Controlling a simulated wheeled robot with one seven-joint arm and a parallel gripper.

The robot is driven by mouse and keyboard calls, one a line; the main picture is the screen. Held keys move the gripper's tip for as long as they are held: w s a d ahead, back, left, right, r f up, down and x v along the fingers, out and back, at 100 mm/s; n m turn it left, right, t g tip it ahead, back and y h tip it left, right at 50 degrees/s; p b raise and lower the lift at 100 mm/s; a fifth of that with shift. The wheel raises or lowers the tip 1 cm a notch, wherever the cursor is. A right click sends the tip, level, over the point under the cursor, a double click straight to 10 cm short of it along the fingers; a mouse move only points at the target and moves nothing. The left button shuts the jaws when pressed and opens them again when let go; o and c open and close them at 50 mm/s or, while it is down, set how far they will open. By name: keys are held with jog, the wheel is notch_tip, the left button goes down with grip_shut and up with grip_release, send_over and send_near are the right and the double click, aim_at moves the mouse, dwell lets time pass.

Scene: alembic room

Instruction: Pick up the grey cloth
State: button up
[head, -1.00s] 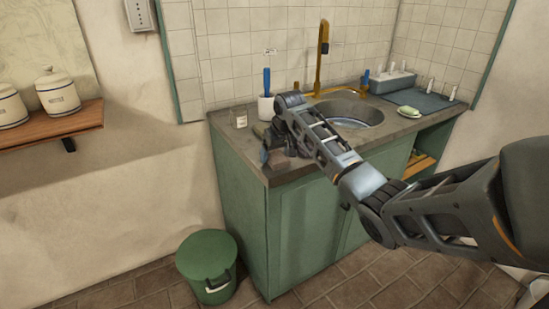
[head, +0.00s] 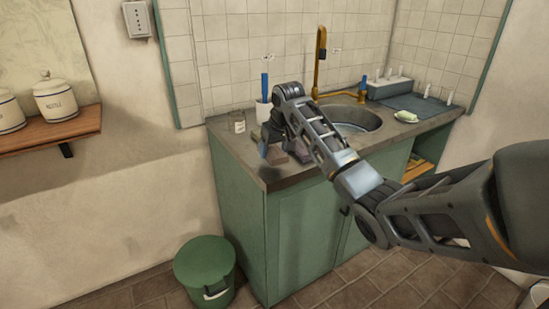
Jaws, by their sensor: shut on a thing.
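My gripper (head: 268,139) is over the front left part of the counter, left of the sink, pointing down. It is shut on a small grey thing, which I take to be the grey cloth (head: 263,151). The cloth is small and dark here, and my wrist and fingers hide part of it. I cannot tell whether it still touches the counter.
A brownish block (head: 278,157) lies on the counter (head: 232,150) close to my gripper. A glass jar (head: 238,122) and a white cup (head: 264,114) with a blue-handled brush stand behind. The sink (head: 355,117) with its brass tap (head: 319,62) is to the right. A green bin (head: 204,265) stands on the floor.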

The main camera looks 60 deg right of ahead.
jog(key=s+d+r+b, duration=0.1)
jog(key=s+d+r, duration=0.2)
jog(key=s+r, duration=0.4)
jog(key=s, duration=0.4)
jog(key=shift+s+r, duration=0.2)
jog(key=shift+r, duration=0.05)
jog(key=o, duration=0.5)
jog(key=shift+c, duration=0.2)
jog(key=shift+a, duration=0.1)
jog(key=c, duration=0.4)
